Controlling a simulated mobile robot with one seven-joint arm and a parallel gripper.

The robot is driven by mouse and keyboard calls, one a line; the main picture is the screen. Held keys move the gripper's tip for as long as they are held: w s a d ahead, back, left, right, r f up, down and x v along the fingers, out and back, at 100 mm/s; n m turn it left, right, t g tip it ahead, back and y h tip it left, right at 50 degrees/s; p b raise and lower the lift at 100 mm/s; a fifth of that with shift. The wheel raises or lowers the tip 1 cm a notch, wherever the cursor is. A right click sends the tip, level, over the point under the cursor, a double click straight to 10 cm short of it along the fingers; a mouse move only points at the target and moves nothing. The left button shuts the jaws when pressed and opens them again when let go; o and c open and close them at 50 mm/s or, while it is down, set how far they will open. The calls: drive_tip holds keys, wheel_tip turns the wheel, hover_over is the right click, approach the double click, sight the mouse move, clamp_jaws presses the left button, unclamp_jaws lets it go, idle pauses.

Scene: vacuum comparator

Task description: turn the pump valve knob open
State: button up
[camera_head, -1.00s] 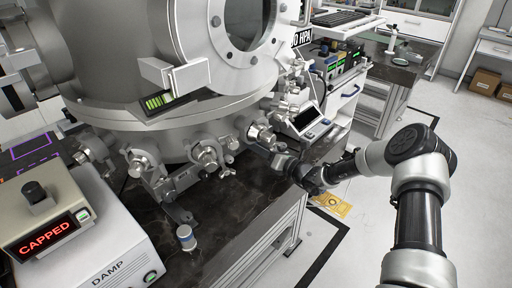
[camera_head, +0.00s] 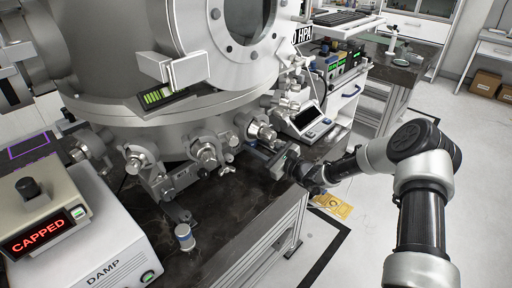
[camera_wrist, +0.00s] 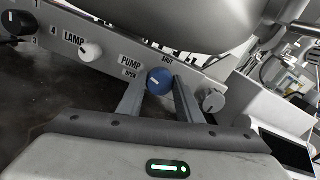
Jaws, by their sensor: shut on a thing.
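The pump valve knob (camera_wrist: 160,81) is a round blue knob on a pale panel strip in the wrist view. It sits by the labels PUMP, OPEN and SHUT, with OPEN to its left and SHUT above it. A small pale mark shows on its face. My gripper (camera_wrist: 158,92) has one finger on each side of the knob and is shut on it. In the head view my gripper (camera_head: 268,153) is at the front of the steel chamber's base, where the knob is too small or hidden to make out.
A white knob (camera_wrist: 91,52) labelled LAMP is to the left, a grey knob (camera_wrist: 213,100) close to the right finger. The steel chamber (camera_head: 140,60) rises above. A scale-like device (camera_head: 305,120) stands behind my gripper. A box (camera_head: 45,225) reads CAPPED at left.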

drive_tip(key=shift+n+b, duration=0.3)
drive_tip(key=shift+n, duration=0.8)
drive_tip(key=o, duration=1)
drive_tip(key=shift+o, duration=0.2)
drive_tip(key=p+v, duration=0.1)
drive_tip(key=v, duration=1.6)
drive_tip(key=shift+s+d+p, duration=0.2)
drive_tip(key=shift+p, duration=0.15)
